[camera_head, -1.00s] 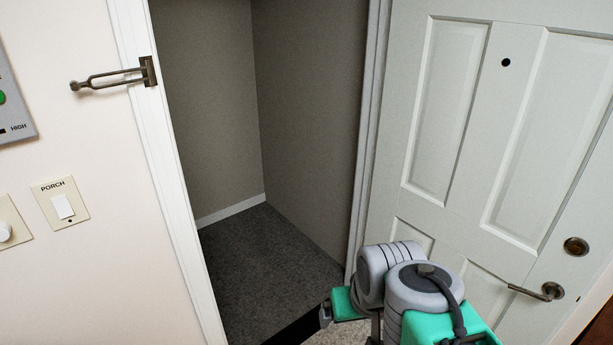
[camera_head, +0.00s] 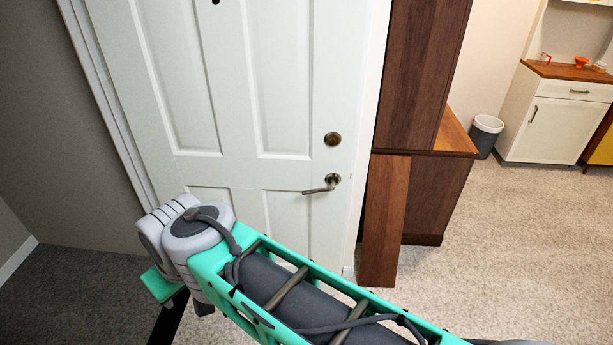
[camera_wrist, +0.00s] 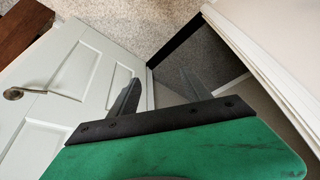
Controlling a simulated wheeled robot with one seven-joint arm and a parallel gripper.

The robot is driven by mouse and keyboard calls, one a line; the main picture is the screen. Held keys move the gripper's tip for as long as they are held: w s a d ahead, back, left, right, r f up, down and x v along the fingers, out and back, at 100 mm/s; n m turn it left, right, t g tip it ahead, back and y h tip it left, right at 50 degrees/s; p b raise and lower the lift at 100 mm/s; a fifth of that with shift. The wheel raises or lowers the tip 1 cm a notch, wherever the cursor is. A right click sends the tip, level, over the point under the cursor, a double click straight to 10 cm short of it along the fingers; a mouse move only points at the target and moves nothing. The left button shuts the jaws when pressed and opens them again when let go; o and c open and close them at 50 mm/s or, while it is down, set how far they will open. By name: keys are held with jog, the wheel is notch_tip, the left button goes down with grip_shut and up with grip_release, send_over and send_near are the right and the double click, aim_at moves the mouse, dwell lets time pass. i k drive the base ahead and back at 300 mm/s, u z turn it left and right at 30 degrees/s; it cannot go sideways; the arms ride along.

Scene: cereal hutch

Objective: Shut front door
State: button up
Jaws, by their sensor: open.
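The front door (camera_head: 235,100) is white and panelled and stands open, with the doorway to its left in the head view. Its lever handle (camera_head: 325,186) and round lock (camera_head: 333,139) are near its right edge. In the wrist view the door (camera_wrist: 85,75) fills the left side, with the handle (camera_wrist: 14,93) at far left. My gripper (camera_wrist: 160,95) is open and empty, its fingers apart over the floor by the doorway, to the right of the door in that view. My arm covers the door's lower part in the head view.
A dark wooden cabinet (camera_head: 437,200) stands just right of the door, with a brown panel (camera_head: 385,220) in front. A waste bin (camera_head: 485,135) and white cupboard (camera_head: 558,122) are farther right. The speckled floor (camera_head: 520,225) there is clear.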

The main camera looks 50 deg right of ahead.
aim_at(249, 106)
jog(key=z, duration=0.85)
jog(key=i, duration=1.1)
jog(key=z, duration=0.45)
